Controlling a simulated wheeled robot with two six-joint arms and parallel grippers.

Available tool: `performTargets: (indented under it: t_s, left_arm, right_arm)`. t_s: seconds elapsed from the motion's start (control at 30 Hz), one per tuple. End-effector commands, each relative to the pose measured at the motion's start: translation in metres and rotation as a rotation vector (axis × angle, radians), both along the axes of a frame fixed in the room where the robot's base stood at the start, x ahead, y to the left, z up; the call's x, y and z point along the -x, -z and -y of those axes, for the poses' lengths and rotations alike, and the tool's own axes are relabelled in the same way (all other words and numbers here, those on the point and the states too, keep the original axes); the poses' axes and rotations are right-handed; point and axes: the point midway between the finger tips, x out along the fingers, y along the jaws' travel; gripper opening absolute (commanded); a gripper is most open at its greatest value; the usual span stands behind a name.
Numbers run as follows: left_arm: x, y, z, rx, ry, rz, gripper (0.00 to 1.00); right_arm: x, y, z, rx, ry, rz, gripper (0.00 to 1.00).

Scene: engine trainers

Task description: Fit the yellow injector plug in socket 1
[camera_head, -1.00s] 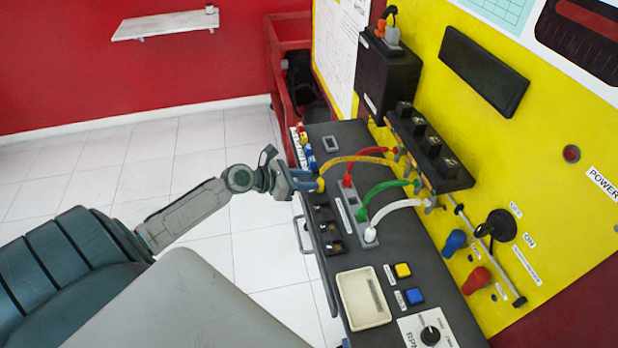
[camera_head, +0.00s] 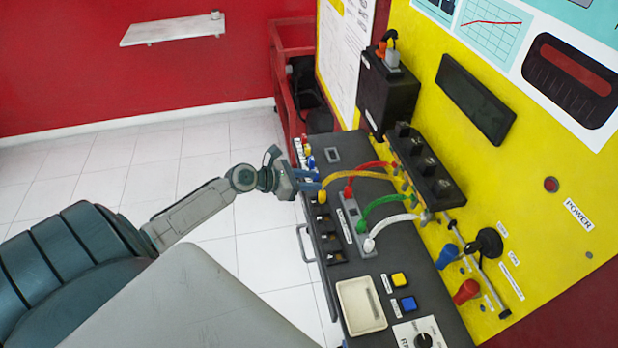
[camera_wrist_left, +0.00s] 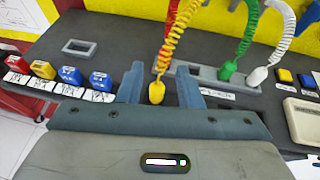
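The yellow injector plug (camera_head: 322,196) hangs on a coiled yellow cord at the near side of the black desk. In the left wrist view the yellow plug (camera_wrist_left: 156,92) is between the two fingers, with gaps on both sides. My left gripper (camera_head: 310,181) is open around it; the left wrist view also shows the gripper (camera_wrist_left: 158,88). A grey socket strip (camera_wrist_left: 209,74) lies behind, carrying red (camera_head: 348,190), green (camera_head: 362,226) and white (camera_head: 369,244) plugs. I cannot read which is socket 1. My right gripper is out of view.
Small red, yellow and blue blocks (camera_wrist_left: 71,75) stand left of the gripper. A cream tray (camera_head: 361,306) and yellow and blue buttons (camera_head: 399,279) are to the right. The yellow panel (camera_head: 520,190) rises behind. Cords arch over the strip.

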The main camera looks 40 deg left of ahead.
Motion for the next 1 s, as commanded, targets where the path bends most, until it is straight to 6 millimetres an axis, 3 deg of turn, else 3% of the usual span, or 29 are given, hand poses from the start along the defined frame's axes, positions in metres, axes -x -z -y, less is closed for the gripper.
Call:
performTargets:
  t_s: [0.17,0.3,0.67,1.0]
  left_arm:
    - [0.000,0.001,0.000,0.000,0.000,0.000,0.34]
    - [0.000,0.001,0.000,0.000,0.000,0.000,0.58]
    - [0.003,0.001,-0.002,-0.001,0.000,0.000,0.58]
    - [0.031,-0.011,-0.020,-0.008,0.003,-0.002,0.58]
  right_arm:
    - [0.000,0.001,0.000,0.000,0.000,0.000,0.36]
    - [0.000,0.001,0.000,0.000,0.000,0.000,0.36]
    - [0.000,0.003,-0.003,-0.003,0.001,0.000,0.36]
    - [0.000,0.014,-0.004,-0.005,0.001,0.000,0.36]
